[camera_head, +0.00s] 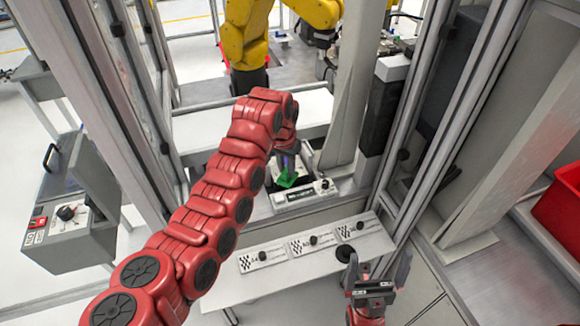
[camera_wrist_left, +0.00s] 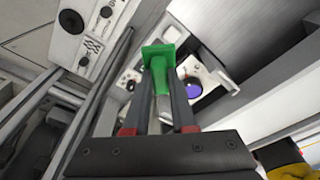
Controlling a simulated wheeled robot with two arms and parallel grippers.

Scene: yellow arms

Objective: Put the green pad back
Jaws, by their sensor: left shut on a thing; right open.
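The green pad (camera_head: 287,179) is at the end of my left arm, over the white fixture (camera_head: 302,198) in the middle of the head view. In the left wrist view the green pad (camera_wrist_left: 160,52) sits at the fingertips of my left gripper (camera_wrist_left: 160,75), which is shut on it. The fixture with a blue-purple round part (camera_wrist_left: 193,88) lies just beyond the pad. I cannot tell whether the pad touches it. My right gripper (camera_head: 377,272) is open and empty at the lower right, near the white panel's right end.
A white panel (camera_head: 280,275) with several labelled black knobs lies in front of the fixture. Metal frame posts (camera_head: 400,120) stand on both sides. A yellow robot arm (camera_head: 245,40) is behind the frame. A control box (camera_head: 68,212) is at left, a red bin (camera_head: 562,205) at right.

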